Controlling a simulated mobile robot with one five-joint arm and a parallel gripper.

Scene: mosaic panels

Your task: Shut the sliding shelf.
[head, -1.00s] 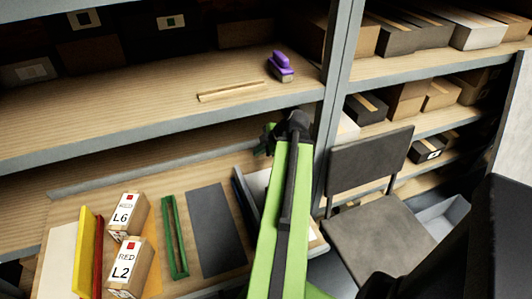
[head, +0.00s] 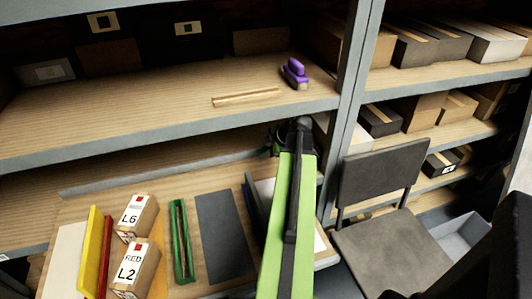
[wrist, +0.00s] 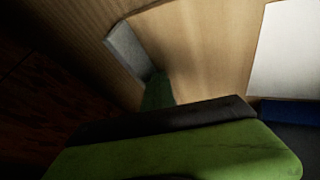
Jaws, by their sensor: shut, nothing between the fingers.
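The sliding shelf (head: 170,270) is a light wood board, pulled out from under the fixed shelf in the head view. A grey metal lip (head: 150,177) runs along its back, and its board also shows in the wrist view (wrist: 205,50). My gripper (head: 277,138) is at the shelf's far right end, near the rack post, partly hidden by my arm. In the wrist view its green finger (wrist: 158,94) is shut, with nothing held, beside the end of the grey lip (wrist: 127,48). I cannot tell whether they touch.
On the sliding shelf stand boxes L6 (head: 135,216) and L2 (head: 133,268), a green tray (head: 181,240) and a dark sheet (head: 223,235). A grey chair (head: 385,240) stands to the right. A purple-handled object (head: 294,73) lies on the fixed shelf above.

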